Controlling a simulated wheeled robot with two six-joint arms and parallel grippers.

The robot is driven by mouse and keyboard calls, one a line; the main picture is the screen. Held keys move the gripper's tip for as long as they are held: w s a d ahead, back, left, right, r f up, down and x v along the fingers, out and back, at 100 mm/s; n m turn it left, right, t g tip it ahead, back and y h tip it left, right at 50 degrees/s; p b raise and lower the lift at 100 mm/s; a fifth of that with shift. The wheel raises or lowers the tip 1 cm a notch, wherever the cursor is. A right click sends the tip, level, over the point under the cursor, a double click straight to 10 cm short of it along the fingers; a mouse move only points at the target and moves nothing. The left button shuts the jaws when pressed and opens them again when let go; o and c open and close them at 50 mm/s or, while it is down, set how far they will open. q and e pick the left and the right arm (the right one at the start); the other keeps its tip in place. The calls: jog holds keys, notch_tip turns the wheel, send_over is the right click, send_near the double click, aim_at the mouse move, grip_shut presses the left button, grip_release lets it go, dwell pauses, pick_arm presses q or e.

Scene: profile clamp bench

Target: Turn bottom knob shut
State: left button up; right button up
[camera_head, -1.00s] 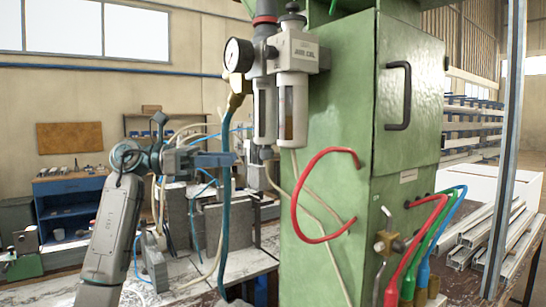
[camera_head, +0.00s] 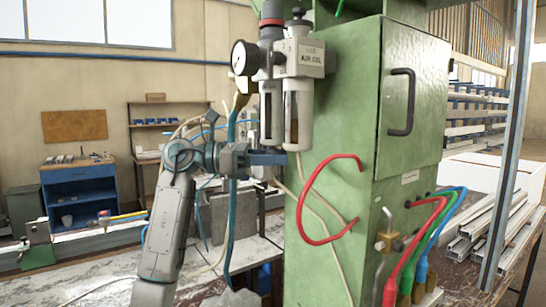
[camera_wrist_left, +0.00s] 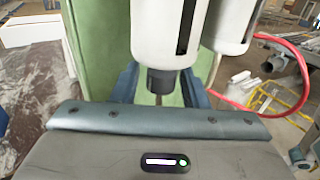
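The bottom knob (camera_wrist_left: 161,80) is a short dark cylinder under the left filter bowl (camera_head: 271,112) of the air unit, with a thin stem below it. In the left wrist view it sits between the two blue fingers of my left gripper (camera_wrist_left: 160,92). The fingers stand apart, with green gaps showing on both sides of the knob. In the head view my left gripper (camera_head: 278,158) is level just below the bowl, and its finger hides the knob. My right gripper is not in view.
A pressure gauge (camera_head: 244,57) and a blue hose (camera_head: 230,200) hang left of the bowls. A second bowl (camera_head: 299,120) is close on the right. The green cabinet (camera_head: 336,215) stands behind, with a red hose loop (camera_head: 306,205) on its side.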

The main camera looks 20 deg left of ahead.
pick_arm(q)
jog(key=shift+s, duration=0.1)
jog(key=c, duration=0.7)
jog(key=shift+n+t, duration=0.3)
jog(key=shift+t, duration=0.2)
jog(key=shift+n+t+y, duration=0.6)
jog(key=shift+t, duration=0.2)
jog(key=shift+r+n+t+y, duration=0.1)
jog(key=shift+n+t+y, duration=0.6)
jog(key=shift+t, duration=0.4)
jog(key=n+t+y, duration=0.4)
jog(key=shift+r+n+t, duration=0.1)
jog(key=shift+n+t, duration=0.2)
jog(key=shift+n+t+y, duration=1)
jog(key=shift+n+y, duration=0.4)
jog(key=shift+y, duration=1.3)
